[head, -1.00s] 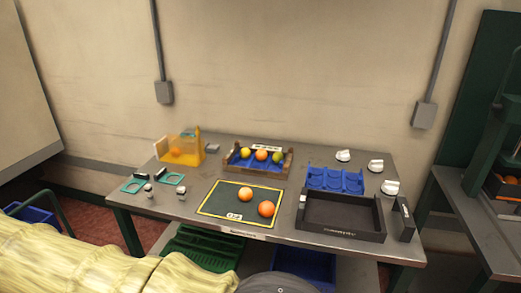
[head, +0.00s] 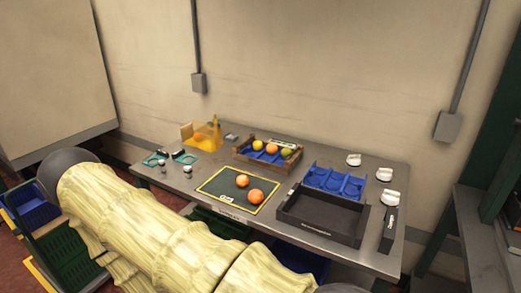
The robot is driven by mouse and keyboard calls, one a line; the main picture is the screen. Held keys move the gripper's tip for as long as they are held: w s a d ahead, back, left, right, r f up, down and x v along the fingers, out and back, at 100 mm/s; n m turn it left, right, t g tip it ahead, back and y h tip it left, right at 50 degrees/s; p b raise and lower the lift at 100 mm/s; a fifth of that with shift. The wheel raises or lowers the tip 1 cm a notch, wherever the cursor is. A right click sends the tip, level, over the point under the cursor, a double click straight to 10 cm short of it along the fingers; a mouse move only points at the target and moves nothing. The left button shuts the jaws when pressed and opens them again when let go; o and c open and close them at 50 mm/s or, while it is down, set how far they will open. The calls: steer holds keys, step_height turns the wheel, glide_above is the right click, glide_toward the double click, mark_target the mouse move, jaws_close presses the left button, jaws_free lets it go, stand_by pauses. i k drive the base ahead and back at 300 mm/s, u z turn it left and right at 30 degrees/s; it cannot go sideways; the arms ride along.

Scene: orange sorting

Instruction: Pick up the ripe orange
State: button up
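A wooden-ended crate (head: 239,154) behind the mat holds a blue insert with an orange fruit (head: 271,148), another orange one (head: 257,145) and a yellow-green one (head: 286,153). One more orange fruit (head: 199,137) shows at the yellow see-through box. I cannot tell for certain which is the ripe one. My cream-covered arm crosses the lower left, and my gripper is out of view.
On the grey table (head: 385,260), a black tray (head: 323,238) and blue cupped tray (head: 335,183) stand right of the mat. Several white knob-like items (head: 384,174) line the right side. The yellow box (head: 212,132) and teal frames (head: 186,157) are at left. A shelf stands far right.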

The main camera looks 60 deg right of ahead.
mark_target(242, 181)
steer(key=z, duration=1.6)
